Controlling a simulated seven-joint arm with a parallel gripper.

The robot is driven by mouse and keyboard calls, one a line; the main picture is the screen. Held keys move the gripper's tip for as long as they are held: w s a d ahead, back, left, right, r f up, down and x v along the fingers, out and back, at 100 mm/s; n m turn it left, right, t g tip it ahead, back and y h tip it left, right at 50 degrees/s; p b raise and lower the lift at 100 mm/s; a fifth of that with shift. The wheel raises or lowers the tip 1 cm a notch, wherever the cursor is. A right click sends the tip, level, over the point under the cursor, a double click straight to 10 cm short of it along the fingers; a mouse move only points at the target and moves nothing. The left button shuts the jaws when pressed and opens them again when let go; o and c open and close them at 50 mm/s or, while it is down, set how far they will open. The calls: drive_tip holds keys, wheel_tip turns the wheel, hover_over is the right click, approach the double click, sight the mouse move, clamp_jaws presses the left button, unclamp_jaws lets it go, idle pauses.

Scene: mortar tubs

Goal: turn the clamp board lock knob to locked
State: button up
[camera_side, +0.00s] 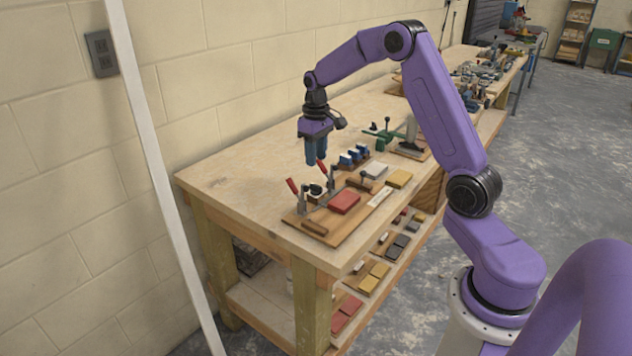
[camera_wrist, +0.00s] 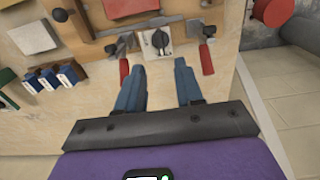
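The clamp board (camera_side: 330,228) is a wooden board on the near end of the workbench, with two red-handled clamps (camera_side: 293,187). The lock knob (camera_side: 316,188) is small and dark. In the wrist view the knob (camera_wrist: 160,40) is black on a pale plate (camera_wrist: 158,52), between the two red handles (camera_wrist: 206,60). Its setting is too small to read surely. My gripper (camera_side: 316,161) is above the board, pointing down, apart from the knob. In the wrist view my gripper (camera_wrist: 160,65) is open and empty, its blue fingers spread below the knob in the picture.
The board carries a red block (camera_side: 344,202). Beside it lie a grey block (camera_side: 374,170) and a yellow block (camera_side: 398,179). Blue clamps (camera_side: 353,155) and a green clamp (camera_side: 383,134) stand farther back. The bench top (camera_side: 240,170) is clear toward the wall.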

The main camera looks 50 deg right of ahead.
sight(316, 185)
wheel_tip(316, 185, down, 9)
idle(0.3)
clamp_jaws()
